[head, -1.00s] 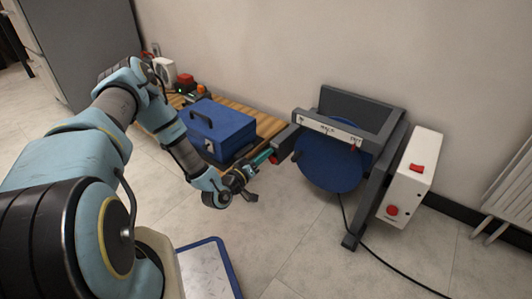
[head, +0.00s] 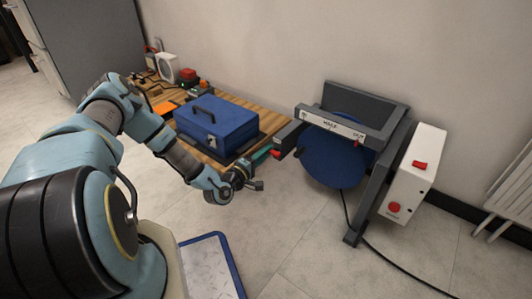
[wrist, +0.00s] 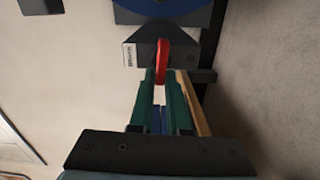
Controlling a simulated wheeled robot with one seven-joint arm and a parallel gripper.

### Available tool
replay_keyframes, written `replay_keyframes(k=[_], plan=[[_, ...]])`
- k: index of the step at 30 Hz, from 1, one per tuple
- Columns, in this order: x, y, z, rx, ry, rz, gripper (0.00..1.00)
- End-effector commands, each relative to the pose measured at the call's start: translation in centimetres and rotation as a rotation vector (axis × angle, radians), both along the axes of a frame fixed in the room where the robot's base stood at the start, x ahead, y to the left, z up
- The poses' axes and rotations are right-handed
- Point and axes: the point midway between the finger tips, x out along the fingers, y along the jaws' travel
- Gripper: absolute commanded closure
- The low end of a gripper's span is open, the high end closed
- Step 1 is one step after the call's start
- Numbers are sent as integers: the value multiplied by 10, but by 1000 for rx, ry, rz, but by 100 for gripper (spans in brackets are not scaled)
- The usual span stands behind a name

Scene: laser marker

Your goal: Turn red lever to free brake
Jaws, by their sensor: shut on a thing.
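The red lever (wrist: 162,58) stands out from a dark block (wrist: 140,52) with a small white label in the wrist view. My gripper (wrist: 161,84) has its green fingers on either side of the lever's near end and is shut on it. In the head view the lever (head: 276,153) is a small red spot at the left end of the dark grey machine frame (head: 338,127), at the tips of my teal fingers (head: 263,152). The fingers partly hide it, and its exact angle is hard to tell there.
A blue disc (head: 330,160) hangs under the frame. A white control box (head: 412,175) with red buttons is on the right. A wooden bench (head: 255,108) with a blue case (head: 217,124) stands close behind my gripper. A black cable runs along the floor.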

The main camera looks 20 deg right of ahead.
Motion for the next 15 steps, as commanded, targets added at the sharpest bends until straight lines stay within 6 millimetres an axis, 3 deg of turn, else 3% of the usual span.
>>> replay_keyframes(k=[15], plan=[[0, 1, -2, -34, 67, 0, 100]])
